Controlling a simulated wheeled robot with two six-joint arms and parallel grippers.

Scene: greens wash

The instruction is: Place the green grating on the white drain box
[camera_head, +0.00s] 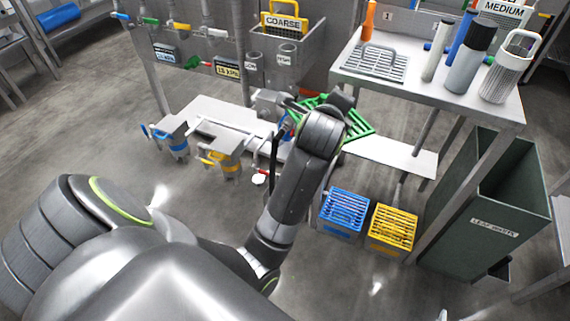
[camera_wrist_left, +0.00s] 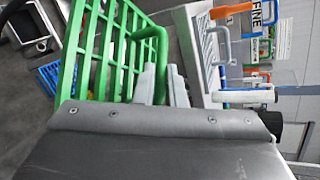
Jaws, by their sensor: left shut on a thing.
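The green grating (camera_wrist_left: 105,50) is large in the left wrist view, tilted, with its raised handle between the fingers of my left gripper (camera_wrist_left: 163,80). The gripper is shut on that handle. In the head view the grating (camera_head: 357,125) hangs above a low white surface (camera_head: 400,157), partly hidden by my left arm. The left fingertips are hidden there. I cannot tell for sure which white thing is the drain box. My right gripper is not in view.
A blue crate (camera_head: 345,209) and a yellow crate (camera_head: 392,229) stand on the floor. A dark green leaf waste bin (camera_head: 487,222) is at right. A metal table (camera_head: 435,92) bears a grey grating (camera_head: 376,62) and several cylinders. Blue and yellow valve units (camera_head: 170,137) stand left.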

